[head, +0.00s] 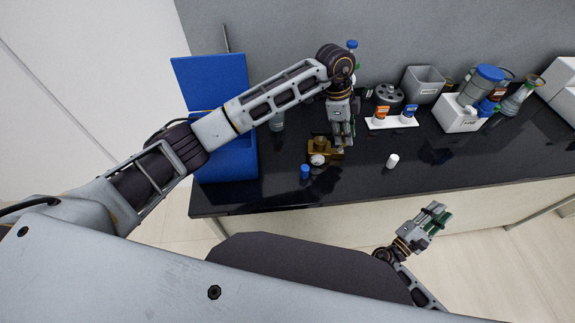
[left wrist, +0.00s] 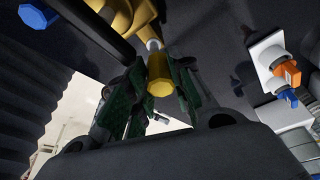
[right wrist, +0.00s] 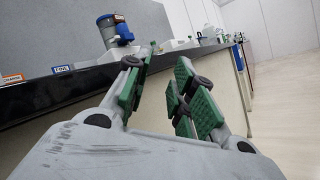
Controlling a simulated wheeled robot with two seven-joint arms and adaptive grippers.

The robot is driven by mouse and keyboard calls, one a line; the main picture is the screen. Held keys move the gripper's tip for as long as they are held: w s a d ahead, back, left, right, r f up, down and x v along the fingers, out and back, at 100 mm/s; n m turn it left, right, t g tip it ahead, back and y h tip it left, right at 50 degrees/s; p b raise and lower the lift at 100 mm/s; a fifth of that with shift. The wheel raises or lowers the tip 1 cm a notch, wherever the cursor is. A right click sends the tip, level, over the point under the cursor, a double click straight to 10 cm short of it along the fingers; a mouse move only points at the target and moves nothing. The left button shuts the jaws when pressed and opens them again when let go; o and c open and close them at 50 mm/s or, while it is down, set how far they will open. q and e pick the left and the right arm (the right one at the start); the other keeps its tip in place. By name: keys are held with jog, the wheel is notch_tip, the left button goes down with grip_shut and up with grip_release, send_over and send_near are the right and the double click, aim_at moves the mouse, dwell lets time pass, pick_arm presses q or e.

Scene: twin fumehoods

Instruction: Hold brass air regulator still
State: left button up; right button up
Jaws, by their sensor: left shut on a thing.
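The brass air regulator (head: 321,151) stands on the black bench top near its front edge, with a round white part facing me. My left gripper (head: 342,137) reaches down on it from above and is shut on it. In the left wrist view, its green-padded fingers (left wrist: 160,72) lie on both sides of a yellow brass stem (left wrist: 160,86), below the regulator's body (left wrist: 122,14). The fingers hide part of the regulator. My right gripper (head: 435,218) is open and empty, in front of the bench and away from the regulator; its parted fingers show in the right wrist view (right wrist: 168,88).
A white holder (head: 392,123) with orange and blue pieces, a grey container (head: 422,84) and a white box of bottles (head: 459,114) stand further right. The bench front right is clear.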

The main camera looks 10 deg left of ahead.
jog(key=s+a+r+m+t+h, duration=0.15)
jog(key=a+r+m, duration=0.35)
jog(key=a+r, duration=0.75)
jog(key=s+a+r+m+t, duration=0.15)
jog(key=a+r+m, duration=0.25)
jog(key=a+r, duration=0.85)
jog(key=n+g+y, duration=0.3)
jog(key=y, duration=0.7)
send_near(314, 135)
jog(key=v, duration=0.3)
jog(key=shift+s+a+r, duration=0.15)
jog(key=shift+s+a, duration=0.15)
jog(key=shift+x, duration=6)
jog(key=shift+d, duration=0.1)
grip_shut()
